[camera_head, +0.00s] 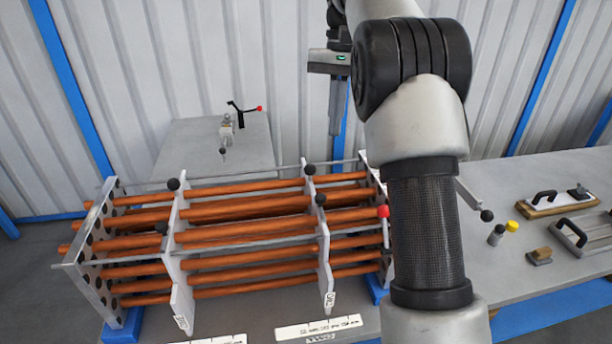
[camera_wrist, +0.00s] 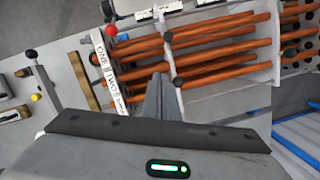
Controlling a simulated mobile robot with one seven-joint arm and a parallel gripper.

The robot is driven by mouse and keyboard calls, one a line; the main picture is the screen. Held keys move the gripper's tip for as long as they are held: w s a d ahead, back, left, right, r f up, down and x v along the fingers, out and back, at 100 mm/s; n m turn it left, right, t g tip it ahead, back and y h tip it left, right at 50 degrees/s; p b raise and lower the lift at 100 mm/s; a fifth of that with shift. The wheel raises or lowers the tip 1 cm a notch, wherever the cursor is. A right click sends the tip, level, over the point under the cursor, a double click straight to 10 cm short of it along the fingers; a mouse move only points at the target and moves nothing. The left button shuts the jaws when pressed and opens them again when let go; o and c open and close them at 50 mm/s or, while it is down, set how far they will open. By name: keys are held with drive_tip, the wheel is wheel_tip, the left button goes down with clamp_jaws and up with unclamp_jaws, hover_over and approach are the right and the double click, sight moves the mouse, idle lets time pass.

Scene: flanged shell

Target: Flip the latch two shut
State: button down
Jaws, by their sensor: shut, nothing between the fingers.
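A white plate with the labels ONE and TWO (camera_wrist: 112,75) shows in the wrist view, at the end of the orange tube bundle. A red ball knob (camera_wrist: 111,30) is beside its upper end; a red knob (camera_head: 383,211) also shows in the head view, at the bundle's right end. I cannot tell which part is latch two or how it stands. A lever with a black ball (camera_wrist: 31,54) is at the left of the wrist view. My gripper (camera_head: 333,122) is shut and empty, pointing down behind the bundle; its fingers (camera_wrist: 158,88) show over the tubes.
The orange tubes (camera_head: 250,234) run through upright plates on the bench. A clamp with a red-tipped handle (camera_head: 259,108) stands on a grey block behind. My arm hides part of the bundle's right end. Trowel-like tools (camera_head: 560,202) and a yellow-capped item (camera_head: 511,226) lie at right.

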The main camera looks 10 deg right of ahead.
sight(321, 205)
drive_tip(key=shift+w+a+f, duration=0.2)
drive_tip(key=shift+w+f, duration=0.15)
drive_tip(key=shift+f, duration=0.15)
drive_tip(key=shift+w+a+f, duration=0.2)
drive_tip(key=shift+w+f, duration=0.1)
drive_tip(key=shift+f, duration=0.2)
drive_tip(key=b+x, duration=0.1)
drive_tip(key=x, duration=0.4)
drive_tip(key=b+x, duration=0.2)
drive_tip(key=x, duration=0.3)
drive_tip(key=shift+s, duration=0.25)
drive_tip(key=s, duration=0.1)
drive_tip(key=s+a, duration=0.1)
drive_tip(key=s+b, duration=0.1)
drive_tip(key=shift+s+a+r, duration=0.1)
drive_tip(key=shift+s+a, duration=0.15)
drive_tip(key=shift+s, duration=0.1)
